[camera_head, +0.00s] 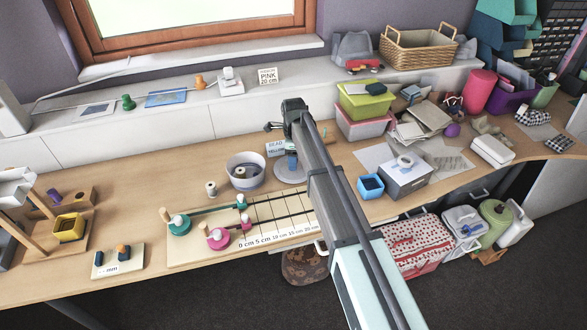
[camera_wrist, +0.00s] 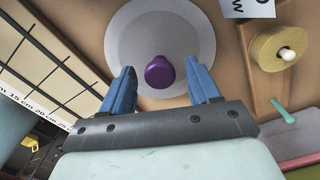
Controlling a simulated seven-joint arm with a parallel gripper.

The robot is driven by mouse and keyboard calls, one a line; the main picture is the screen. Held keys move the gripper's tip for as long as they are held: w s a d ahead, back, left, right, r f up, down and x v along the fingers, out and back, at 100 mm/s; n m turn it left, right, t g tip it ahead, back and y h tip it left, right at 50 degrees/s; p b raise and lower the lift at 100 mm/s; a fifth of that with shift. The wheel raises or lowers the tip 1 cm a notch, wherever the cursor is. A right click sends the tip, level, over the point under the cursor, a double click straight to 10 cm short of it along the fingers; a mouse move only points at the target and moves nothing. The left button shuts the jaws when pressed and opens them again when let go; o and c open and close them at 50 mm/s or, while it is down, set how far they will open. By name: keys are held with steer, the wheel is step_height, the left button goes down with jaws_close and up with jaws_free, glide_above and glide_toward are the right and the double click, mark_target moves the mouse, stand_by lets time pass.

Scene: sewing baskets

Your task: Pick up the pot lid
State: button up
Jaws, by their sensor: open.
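The pot lid is a round grey disc (camera_wrist: 120,45) with a purple knob (camera_wrist: 160,72), lying flat on the wooden table in the wrist view. In the head view its grey rim (camera_head: 284,179) shows beside my arm, and its knob is hidden. My gripper (camera_wrist: 161,80) is open, with one blue finger on each side of the knob and gaps between. In the head view my gripper (camera_head: 292,160) is over the lid. A grey pot (camera_head: 245,178) without a cover stands just left of the lid.
A ruled board (camera_head: 262,212) with pink and green reels lies in front. A small spool (camera_head: 211,188) stands left of the pot. A blue box (camera_head: 371,186) and a grey box (camera_head: 405,180) stand right of my arm. A yellow round piece (camera_wrist: 272,50) is near the lid.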

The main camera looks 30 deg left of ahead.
steer(key=shift+f, duration=0.65)
steer(key=c, duration=1.1)
